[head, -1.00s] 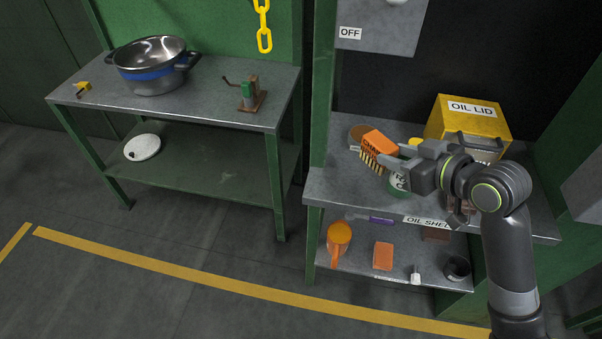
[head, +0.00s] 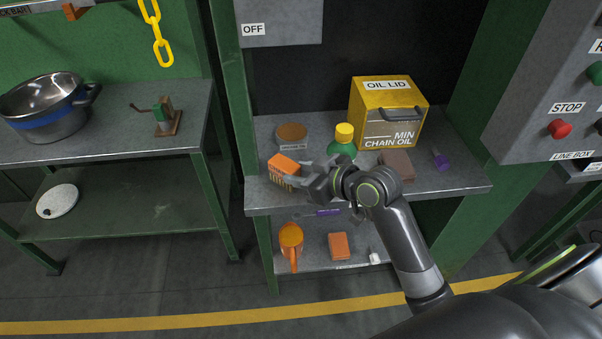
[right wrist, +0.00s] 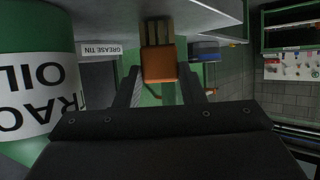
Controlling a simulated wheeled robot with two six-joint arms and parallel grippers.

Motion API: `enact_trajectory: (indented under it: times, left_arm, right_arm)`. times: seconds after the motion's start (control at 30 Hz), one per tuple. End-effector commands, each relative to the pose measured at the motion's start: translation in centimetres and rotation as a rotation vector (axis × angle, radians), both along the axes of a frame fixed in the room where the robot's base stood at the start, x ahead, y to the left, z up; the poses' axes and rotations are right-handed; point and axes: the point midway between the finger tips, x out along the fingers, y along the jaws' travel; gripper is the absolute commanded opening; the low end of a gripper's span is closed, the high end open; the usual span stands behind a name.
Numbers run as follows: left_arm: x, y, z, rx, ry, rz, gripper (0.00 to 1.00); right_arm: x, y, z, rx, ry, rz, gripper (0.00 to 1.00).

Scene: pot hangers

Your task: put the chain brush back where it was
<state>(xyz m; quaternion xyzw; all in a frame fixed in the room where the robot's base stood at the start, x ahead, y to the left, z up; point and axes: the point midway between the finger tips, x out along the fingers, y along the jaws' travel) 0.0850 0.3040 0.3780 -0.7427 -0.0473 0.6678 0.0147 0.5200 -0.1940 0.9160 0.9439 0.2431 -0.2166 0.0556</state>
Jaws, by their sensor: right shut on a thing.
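The chain brush, an orange block (head: 284,166) with pale bristles pointing down, is at the front left corner of the oil shelf (head: 450,179). My right gripper (head: 306,184) is shut on it from the right side. In the right wrist view the orange block (right wrist: 160,66) sits between the two fingers (right wrist: 160,86), with its bristles away from the palm. I cannot tell whether the bristles touch the shelf. My left gripper is not in view.
A brown-topped round tin (head: 292,132) stands behind the brush. A green bottle with a yellow cap (head: 344,132) stands behind my wrist, beside a yellow chain oil box (head: 388,112). A lower shelf holds an orange jug (head: 291,240) and a reddish block (head: 339,246).

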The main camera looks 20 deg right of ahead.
Motion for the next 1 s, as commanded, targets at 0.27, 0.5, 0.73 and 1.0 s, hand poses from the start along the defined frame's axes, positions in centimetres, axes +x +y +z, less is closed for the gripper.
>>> enact_trajectory:
  times: [0.27,0.5,0.73,1.0]
  left_arm:
    - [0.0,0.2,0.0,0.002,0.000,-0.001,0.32]
    - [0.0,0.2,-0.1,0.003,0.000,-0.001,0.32]
    - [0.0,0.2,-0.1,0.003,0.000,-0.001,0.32]
    - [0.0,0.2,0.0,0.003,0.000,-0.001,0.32]
  right_arm:
    - [0.0,0.0,-0.1,0.000,-0.002,0.000,0.11]
    - [0.0,0.0,-0.3,0.000,-0.001,0.000,0.54]
    - [0.0,0.0,-0.3,0.000,-0.001,0.000,0.57]
    - [-1.0,-0.7,0.5,-0.005,-0.003,-0.001,0.57]
